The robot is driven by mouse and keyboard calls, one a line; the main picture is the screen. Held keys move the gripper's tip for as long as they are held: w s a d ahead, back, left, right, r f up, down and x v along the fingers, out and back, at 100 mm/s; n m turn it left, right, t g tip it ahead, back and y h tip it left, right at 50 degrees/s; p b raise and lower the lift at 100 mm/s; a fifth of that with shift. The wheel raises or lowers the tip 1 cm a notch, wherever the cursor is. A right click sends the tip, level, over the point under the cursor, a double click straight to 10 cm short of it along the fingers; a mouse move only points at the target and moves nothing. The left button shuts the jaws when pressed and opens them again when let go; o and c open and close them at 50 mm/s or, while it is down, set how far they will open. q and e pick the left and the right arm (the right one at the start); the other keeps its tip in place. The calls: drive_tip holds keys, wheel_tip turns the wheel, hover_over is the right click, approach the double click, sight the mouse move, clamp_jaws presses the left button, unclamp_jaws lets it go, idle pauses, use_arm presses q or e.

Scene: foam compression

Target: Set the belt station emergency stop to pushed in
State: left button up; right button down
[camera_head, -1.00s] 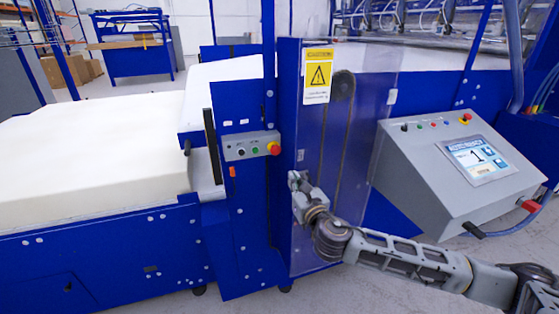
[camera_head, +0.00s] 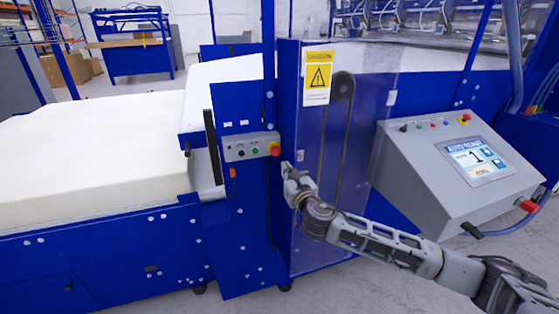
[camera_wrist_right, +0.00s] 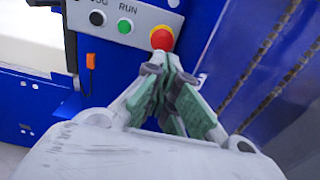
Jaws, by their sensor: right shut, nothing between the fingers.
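The belt station emergency stop (camera_head: 274,148) is a red mushroom button on a yellow base at the right end of a small grey control box (camera_head: 247,147) on the blue post. In the right wrist view the red button (camera_wrist_right: 162,38) shows just beyond my fingertips. My right gripper (camera_head: 286,168) is shut and empty, just below and to the right of the button. In the right wrist view its closed green-padded fingers (camera_wrist_right: 165,76) point at the button, and I cannot tell whether they touch it. My left gripper is not in view.
A clear guard panel (camera_head: 365,130) with a dark belt behind it stands right of the post. A large grey console (camera_head: 440,180) with a screen and another red button (camera_head: 466,117) is further right. A white foam block (camera_head: 90,150) lies on the left.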

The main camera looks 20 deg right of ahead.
sight(275, 150)
drive_tip(key=w+p, duration=0.1)
drive_tip(key=w, duration=0.6)
drive_tip(key=shift+w+a, duration=0.15)
drive_tip(key=shift+w, duration=0.15)
idle(0.4)
